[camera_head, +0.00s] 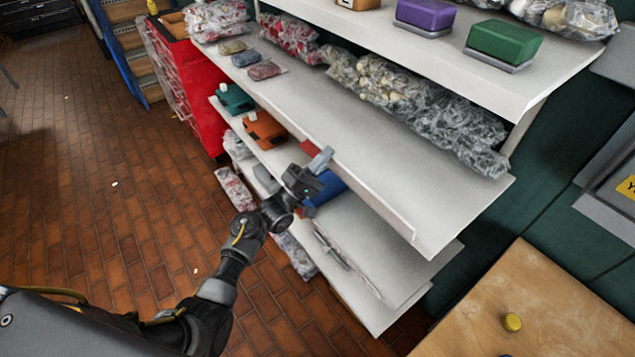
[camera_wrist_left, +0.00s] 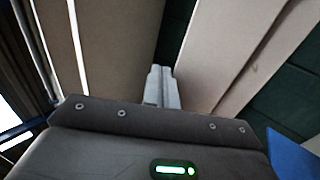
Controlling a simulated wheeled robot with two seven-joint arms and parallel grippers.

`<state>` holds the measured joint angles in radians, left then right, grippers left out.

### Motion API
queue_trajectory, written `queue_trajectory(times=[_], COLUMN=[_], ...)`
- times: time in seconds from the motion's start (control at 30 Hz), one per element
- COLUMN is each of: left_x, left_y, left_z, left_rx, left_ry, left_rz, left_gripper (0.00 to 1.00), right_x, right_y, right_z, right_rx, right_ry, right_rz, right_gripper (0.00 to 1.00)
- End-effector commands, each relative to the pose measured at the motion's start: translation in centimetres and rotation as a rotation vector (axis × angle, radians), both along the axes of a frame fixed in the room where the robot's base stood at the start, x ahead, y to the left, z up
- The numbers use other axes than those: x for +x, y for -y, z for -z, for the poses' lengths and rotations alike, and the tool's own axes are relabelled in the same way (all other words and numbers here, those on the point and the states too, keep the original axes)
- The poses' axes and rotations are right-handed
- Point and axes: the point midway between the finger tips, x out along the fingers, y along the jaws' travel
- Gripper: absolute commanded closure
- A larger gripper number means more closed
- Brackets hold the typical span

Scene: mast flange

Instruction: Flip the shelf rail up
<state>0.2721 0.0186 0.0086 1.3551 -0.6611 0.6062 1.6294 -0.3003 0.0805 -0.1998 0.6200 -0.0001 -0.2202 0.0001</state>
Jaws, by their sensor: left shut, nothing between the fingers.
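A thin pale strip, which looks like the shelf rail (camera_head: 372,202), runs along the front edge of the middle shelf (camera_head: 390,150) in the head view. I cannot tell its exact tilt. In the wrist view the closed fingers (camera_wrist_left: 162,88) point toward a dark gap between pale boards. Contact with the rail cannot be made out. My right gripper is not in view.
Bagged goods (camera_head: 420,108) lie along the back of the middle shelf. A blue box (camera_head: 328,188) and an orange box (camera_head: 265,130) sit on the shelf below. A wooden tabletop (camera_head: 535,310) is at bottom right. The brick floor at left is mostly clear.

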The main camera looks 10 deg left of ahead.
Motion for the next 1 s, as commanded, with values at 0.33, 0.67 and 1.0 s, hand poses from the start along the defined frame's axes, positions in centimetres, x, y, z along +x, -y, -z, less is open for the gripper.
queue_trajectory(times=[0.33,0.67,1.0], left_x=[-3.6,-8.0,-9.3], left_y=[-3.5,-6.5,-7.8], left_z=[2.0,3.3,3.5], left_rx=[0.002,0.001,0.001], left_ry=[-0.001,0.0,-0.001], left_rz=[0.0,0.014,0.012], left_gripper=[1.0,1.0,1.0], right_x=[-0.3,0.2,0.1], right_y=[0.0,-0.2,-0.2], right_z=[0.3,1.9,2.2], right_rx=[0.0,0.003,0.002], right_ry=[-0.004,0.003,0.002], right_rz=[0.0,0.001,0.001], right_gripper=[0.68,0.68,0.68])
